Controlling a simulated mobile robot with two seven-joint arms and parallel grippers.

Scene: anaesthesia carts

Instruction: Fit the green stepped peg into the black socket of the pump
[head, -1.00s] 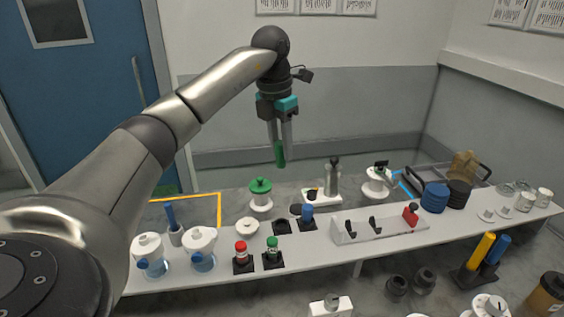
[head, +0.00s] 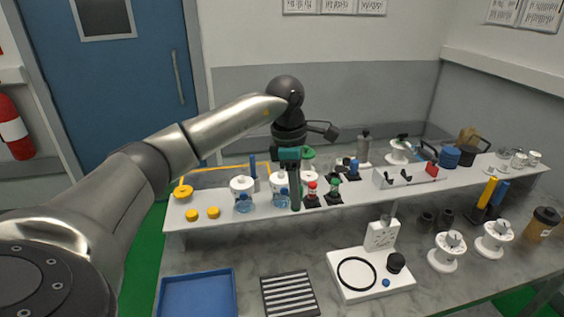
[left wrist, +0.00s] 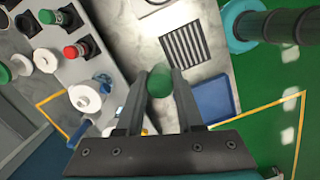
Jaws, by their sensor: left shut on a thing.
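My left gripper (head: 295,203) points down over the front part of the raised shelf, left of the red-capped vial. In the left wrist view its two fingers (left wrist: 158,98) are shut on the green peg (left wrist: 159,80), which shows end-on as a round green shape. In the head view the peg is mostly hidden by the fingers, so its steps do not show. A white pump-like unit (head: 350,288) stands on the lower counter, right of and nearer than the gripper. It has a black round part (head: 396,262), perhaps the socket, and a black ring. My right gripper is not in view.
A red-capped vial (head: 311,193) and a green-capped vial (head: 334,189) stand close right of the gripper. White-topped blue jars (head: 242,194) stand to its left. A blue tray (head: 197,296) and a striped grey rack (head: 289,296) lie on the counter in front.

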